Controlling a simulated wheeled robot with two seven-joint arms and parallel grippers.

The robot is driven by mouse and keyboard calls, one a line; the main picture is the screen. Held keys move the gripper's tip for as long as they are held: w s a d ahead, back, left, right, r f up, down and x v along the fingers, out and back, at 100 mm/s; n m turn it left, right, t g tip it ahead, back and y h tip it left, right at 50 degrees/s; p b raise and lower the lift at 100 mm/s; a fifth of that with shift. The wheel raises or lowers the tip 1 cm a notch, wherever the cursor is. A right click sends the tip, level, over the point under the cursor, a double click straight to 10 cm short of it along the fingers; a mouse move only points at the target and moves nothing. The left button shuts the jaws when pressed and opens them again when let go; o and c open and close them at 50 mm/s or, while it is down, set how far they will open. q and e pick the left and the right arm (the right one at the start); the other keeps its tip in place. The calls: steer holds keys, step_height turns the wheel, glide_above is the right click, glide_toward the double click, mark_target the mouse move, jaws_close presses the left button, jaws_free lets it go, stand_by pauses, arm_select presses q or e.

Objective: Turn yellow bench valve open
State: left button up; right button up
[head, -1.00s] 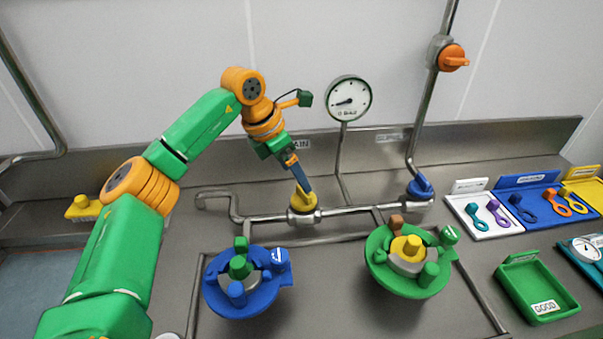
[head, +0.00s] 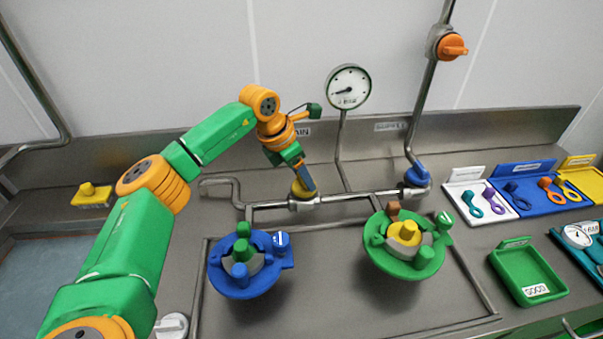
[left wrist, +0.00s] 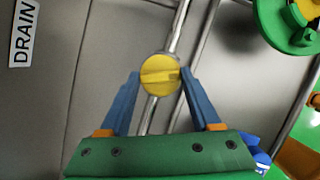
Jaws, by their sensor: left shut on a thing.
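The yellow bench valve (head: 301,191) sits on the horizontal steel pipe below the DRAIN label. In the left wrist view its round yellow knob (left wrist: 160,75) shows a raised bar lying across the pipe's direction. My left gripper (head: 305,186) reaches down onto the valve from above. Its two blue fingers, seen in the left wrist view (left wrist: 159,83), stand on either side of the knob and are shut on it. The fingers partly hide the valve in the head view. My right gripper is not in view.
A pressure gauge (head: 348,87) stands behind the pipe. A blue valve (head: 417,175) and an orange valve (head: 449,46) are to the right. Blue (head: 243,286) and green (head: 397,268) round fixtures stand in front. Trays and a green bin (head: 528,275) are at right.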

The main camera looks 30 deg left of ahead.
arm_select(q)
steer(key=n+y, duration=0.1)
steer(key=n, duration=0.2)
steer(key=shift+d+t+b, duration=0.1)
steer(key=shift+t+b, duration=0.2)
steer(key=shift+b, duration=0.1)
steer(key=n+y, duration=0.1)
steer(key=n, duration=0.1)
steer(key=n+b, duration=0.1)
steer(key=n, duration=0.1)
steer(key=shift+d+n+y, duration=0.15)
steer(key=shift+n+y, duration=0.15)
steer(key=shift+y, duration=0.1)
steer(key=n+y+b, duration=0.1)
steer(key=n, duration=0.3)
steer(key=shift+d+y, duration=0.1)
steer(key=shift+y, duration=0.2)
steer(key=shift+r+n+y, duration=0.1)
steer(key=shift+n+y, duration=0.2)
steer(key=shift+n, duration=0.5)
steer(key=shift+g, duration=0.4)
steer(key=o, duration=1.4)
steer(key=shift+w, duration=0.1)
